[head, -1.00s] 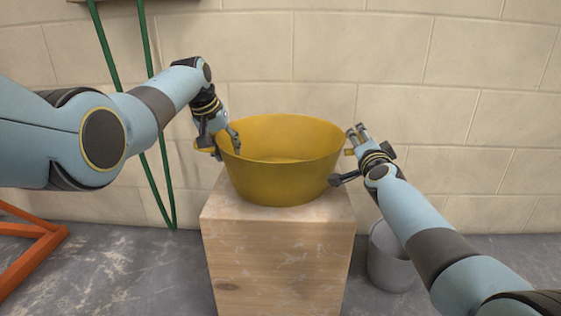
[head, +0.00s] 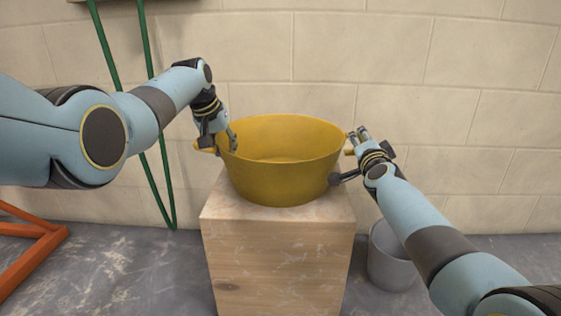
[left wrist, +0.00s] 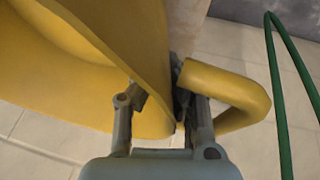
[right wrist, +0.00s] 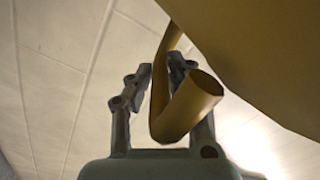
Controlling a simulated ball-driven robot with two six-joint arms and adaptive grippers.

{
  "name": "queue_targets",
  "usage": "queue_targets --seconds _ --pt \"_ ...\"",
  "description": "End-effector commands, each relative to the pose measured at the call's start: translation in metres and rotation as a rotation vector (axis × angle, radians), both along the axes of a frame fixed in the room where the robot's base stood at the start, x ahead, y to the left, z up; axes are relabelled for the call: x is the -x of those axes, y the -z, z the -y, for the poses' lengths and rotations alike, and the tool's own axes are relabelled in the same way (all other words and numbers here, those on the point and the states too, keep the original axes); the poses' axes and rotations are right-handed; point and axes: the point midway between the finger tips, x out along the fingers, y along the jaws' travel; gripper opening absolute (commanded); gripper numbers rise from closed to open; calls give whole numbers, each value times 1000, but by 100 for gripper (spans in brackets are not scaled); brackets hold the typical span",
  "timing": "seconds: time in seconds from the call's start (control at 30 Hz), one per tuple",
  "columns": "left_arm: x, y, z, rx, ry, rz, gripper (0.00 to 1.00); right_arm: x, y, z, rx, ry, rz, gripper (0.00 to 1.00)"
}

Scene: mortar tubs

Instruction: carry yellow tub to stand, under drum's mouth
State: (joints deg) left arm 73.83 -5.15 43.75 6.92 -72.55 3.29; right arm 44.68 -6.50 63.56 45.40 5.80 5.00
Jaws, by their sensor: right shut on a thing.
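The yellow tub (head: 285,180) sits upright on a pale wooden block (head: 278,255). It has a handle on each side. My left gripper (head: 218,146) is at the tub's left handle (left wrist: 240,95), with one finger inside the rim and the other between wall and handle. The rim lies between these fingers; whether they grip it is unclear. My right gripper (right wrist: 165,75) is shut on the right handle (right wrist: 185,105), beside the tub's wall. In the head view the right fingertips (head: 358,136) show just right of the rim. The drum is not in view.
A grey bucket (head: 391,262) stands on the floor right of the block. An orange frame (head: 30,250) is at the lower left. Green bars (head: 158,130) stand behind my left arm, before a pale block wall (head: 390,50).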

Motion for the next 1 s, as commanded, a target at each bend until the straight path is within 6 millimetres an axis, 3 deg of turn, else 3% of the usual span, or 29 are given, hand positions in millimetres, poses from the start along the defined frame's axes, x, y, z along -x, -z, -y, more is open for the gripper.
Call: queue_targets --seconds 0.37,0.57,0.8,1.0 --pt "-1 -6 -2 -5 1 6 0 -1 -6 1 1 1 6 0" --pt "-4 -38 -2 -5 1 30 0 -3 -38 1 1 1 29 0" --pt "-8 -90 -2 -6 0 66 0 -6 -91 1 1 2 67 0" --pt "-9 -105 -3 -6 0 75 0 -7 -106 1 1 2 77 0"
